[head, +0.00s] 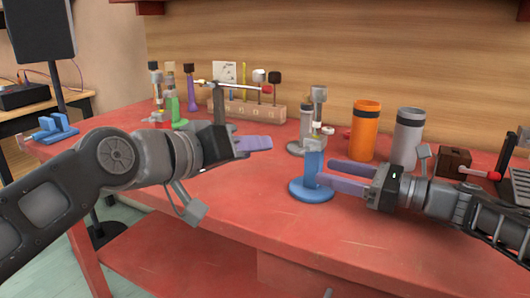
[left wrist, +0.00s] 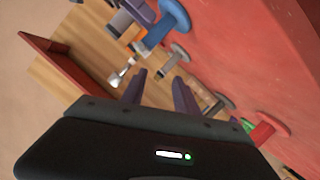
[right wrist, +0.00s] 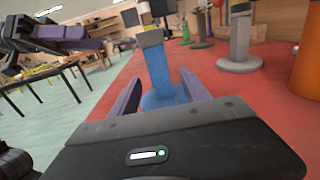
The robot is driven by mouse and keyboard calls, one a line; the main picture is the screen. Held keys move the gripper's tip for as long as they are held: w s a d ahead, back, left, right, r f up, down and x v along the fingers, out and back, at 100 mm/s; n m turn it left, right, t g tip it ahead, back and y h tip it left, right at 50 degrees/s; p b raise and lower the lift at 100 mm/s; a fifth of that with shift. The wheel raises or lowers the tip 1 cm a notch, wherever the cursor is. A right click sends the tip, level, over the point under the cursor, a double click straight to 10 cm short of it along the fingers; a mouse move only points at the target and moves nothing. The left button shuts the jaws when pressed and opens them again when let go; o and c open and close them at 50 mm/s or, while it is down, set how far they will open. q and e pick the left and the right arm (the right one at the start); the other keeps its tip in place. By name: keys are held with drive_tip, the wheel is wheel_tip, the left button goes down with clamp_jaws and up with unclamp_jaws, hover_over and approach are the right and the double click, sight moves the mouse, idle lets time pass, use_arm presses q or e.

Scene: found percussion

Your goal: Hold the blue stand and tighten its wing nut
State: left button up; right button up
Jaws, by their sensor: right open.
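The blue stand (head: 313,168) stands upright on the red table, with a round blue base and a grey clamp-like top (right wrist: 150,38). It also shows in the left wrist view (left wrist: 157,35). Its wing nut is too small to make out clearly. My right gripper (head: 325,171) is open, its purple fingers pointing left at the post. In the right wrist view the post (right wrist: 158,72) lies ahead, centred between the spread fingers; I see no grip on it. My left gripper (head: 268,143) hangs in the air left of the stand, empty, its fingers apart in the left wrist view (left wrist: 160,82).
A grey stand (head: 300,147) is behind the blue one. An orange cylinder (head: 364,132) and a grey cylinder (head: 408,138) stand behind my right gripper. A wooden rack (head: 255,114) with mallets is at the back. The table front (head: 260,220) is clear.

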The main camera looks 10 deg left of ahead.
sight(300, 182)
use_arm(q)
drive_tip(key=shift+m+g+h, duration=0.4)
drive_tip(key=shift+h, duration=0.1)
drive_tip(key=d, duration=0.1)
drive_tip(key=s+d, duration=0.2)
drive_tip(key=shift+s+d+r, duration=0.2)
drive_tip(key=shift+s+r, duration=0.05)
use_arm(e)
drive_tip(key=shift+x, duration=3.95)
drive_tip(key=shift+d, duration=0.1)
clamp_jaws()
